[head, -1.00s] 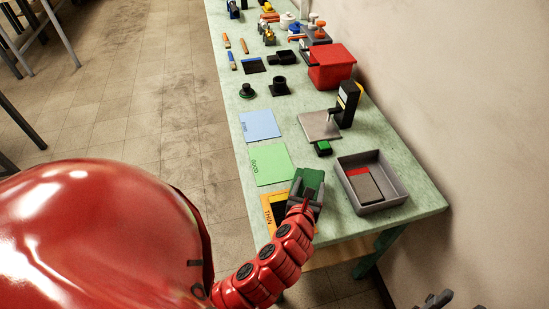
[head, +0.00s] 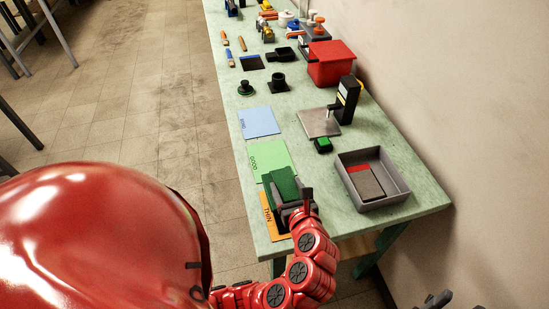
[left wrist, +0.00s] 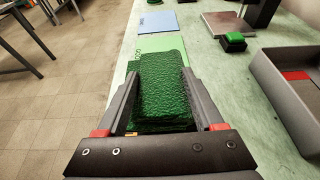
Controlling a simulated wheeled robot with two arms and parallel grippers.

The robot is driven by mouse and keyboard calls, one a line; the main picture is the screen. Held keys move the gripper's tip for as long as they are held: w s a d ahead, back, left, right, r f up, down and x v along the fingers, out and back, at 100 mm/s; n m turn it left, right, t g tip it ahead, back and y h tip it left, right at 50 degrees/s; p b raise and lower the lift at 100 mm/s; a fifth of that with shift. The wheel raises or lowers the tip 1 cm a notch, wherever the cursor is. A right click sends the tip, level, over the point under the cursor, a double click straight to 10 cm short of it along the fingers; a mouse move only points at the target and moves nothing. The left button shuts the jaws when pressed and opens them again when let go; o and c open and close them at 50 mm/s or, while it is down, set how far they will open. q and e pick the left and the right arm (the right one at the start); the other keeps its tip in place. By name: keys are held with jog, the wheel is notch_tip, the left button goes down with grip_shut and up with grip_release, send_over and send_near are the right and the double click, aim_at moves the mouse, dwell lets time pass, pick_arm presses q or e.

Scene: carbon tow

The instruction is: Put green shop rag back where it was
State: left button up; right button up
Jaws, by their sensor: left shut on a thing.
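The green shop rag (head: 281,186) is a dark green folded cloth over the orange sheet marked THIN (head: 270,222), near the front of the bench. In the left wrist view the rag (left wrist: 165,90) lies between the two fingers. My left gripper (head: 292,197) is shut on the rag; its fingertips also show in the left wrist view (left wrist: 161,82). The rag's far end reaches the light green sheet marked GOOD (head: 268,157). I cannot tell whether its underside touches the bench.
A grey tray (head: 400,182) with a grey and red block stands right of the rag. A small green-topped block (head: 323,145) and a black stand on a metal plate (head: 318,122) are behind. A blue sheet (head: 259,122) and red bin (head: 331,63) are farther back.

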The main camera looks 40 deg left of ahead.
aim_at(283, 168)
pick_arm(q)
jog(key=w+a+b, duration=0.1)
jog(key=w+a, duration=0.2)
jog(key=shift+w+a+f, duration=0.15)
jog(key=shift+f, duration=0.05)
jog(key=shift+w+a+r+p, duration=0.25)
jog(key=shift+w+p, duration=0.2)
jog(key=shift+w+a+f+p, duration=0.1)
jog(key=shift+w+a+p, duration=0.35)
jog(key=shift+w+p, duration=0.15)
jog(key=x, duration=0.3)
jog(key=r+p+x, duration=0.1)
jog(key=x, duration=0.1)
jog(key=w+p+x, duration=0.1)
jog(key=x, duration=0.2)
jog(key=shift+w+a+r, duration=0.1)
jog(key=shift+w+r, duration=0.05)
jog(key=shift+w, duration=0.05)
notch_tip(283, 168, down, 3)
jog(key=shift+r+p, duration=0.1)
jog(key=shift+p, duration=0.25)
jog(key=shift+f, duration=0.35)
jog(key=shift+f, duration=0.1)
jog(key=o, duration=1.5)
jog(key=shift+c, duration=0.2)
